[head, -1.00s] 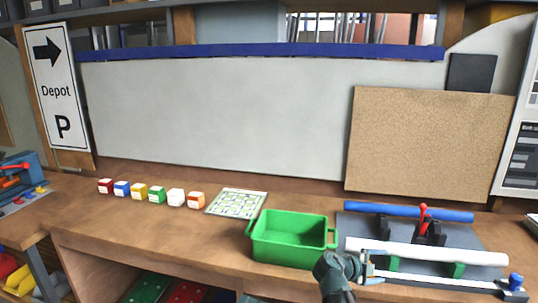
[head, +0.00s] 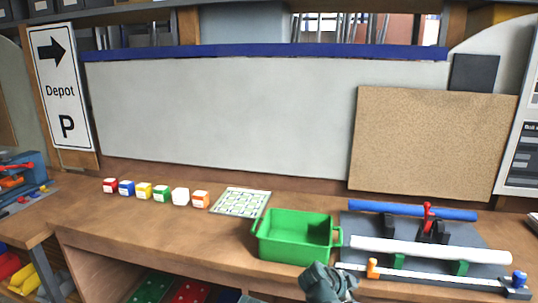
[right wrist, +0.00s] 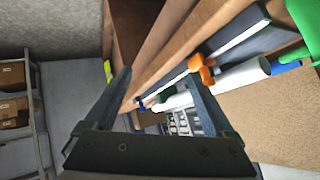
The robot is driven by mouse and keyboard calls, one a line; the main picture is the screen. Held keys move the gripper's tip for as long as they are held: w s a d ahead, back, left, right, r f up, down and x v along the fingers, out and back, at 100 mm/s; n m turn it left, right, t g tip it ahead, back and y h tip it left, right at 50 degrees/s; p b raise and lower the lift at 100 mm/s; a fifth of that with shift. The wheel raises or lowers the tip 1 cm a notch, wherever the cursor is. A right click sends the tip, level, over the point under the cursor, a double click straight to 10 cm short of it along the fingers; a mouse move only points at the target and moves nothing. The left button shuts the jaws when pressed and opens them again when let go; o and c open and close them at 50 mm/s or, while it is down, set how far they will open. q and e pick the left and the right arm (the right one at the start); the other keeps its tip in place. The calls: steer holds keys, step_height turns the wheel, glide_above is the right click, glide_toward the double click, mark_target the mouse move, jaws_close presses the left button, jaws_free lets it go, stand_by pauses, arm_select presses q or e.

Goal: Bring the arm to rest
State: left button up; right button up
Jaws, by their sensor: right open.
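My right arm (head: 328,282) enters the head view at the bottom centre, in front of the green bin, and its fingers cannot be made out there. In the right wrist view my right gripper (right wrist: 160,78) has its two fingers wide apart with nothing held between them. An orange stop (head: 372,268) sits on the white scale bar of the cutting jig, right of the arm and apart from it. The stop also shows in the right wrist view (right wrist: 203,72), beyond the fingers. My left gripper is not in view.
The green bin (head: 297,240) stands near the bench's front edge. The jig (head: 400,232) holds a white roll (head: 430,250) and a blue roll (head: 412,210). Several coloured blocks and a patterned sheet (head: 240,202) lie further left. The bench's left middle is clear.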

steer(key=s+a+f+n+g+y, duration=0.2)
steer(key=s+a+f+n+y, duration=0.2)
steer(key=s+a+n, duration=0.5)
steer(key=s+a+f+n+g+y, duration=0.2)
steer(key=s+a+f+n+y, duration=0.1)
steer(key=s+a+n, duration=0.5)
steer(key=a+n, duration=0.3)
steer(key=n, duration=0.2)
steer(key=shift+s+f+g+y, duration=0.35)
steer(key=shift+g+y, duration=0.05)
steer(key=shift+a, duration=0.1)
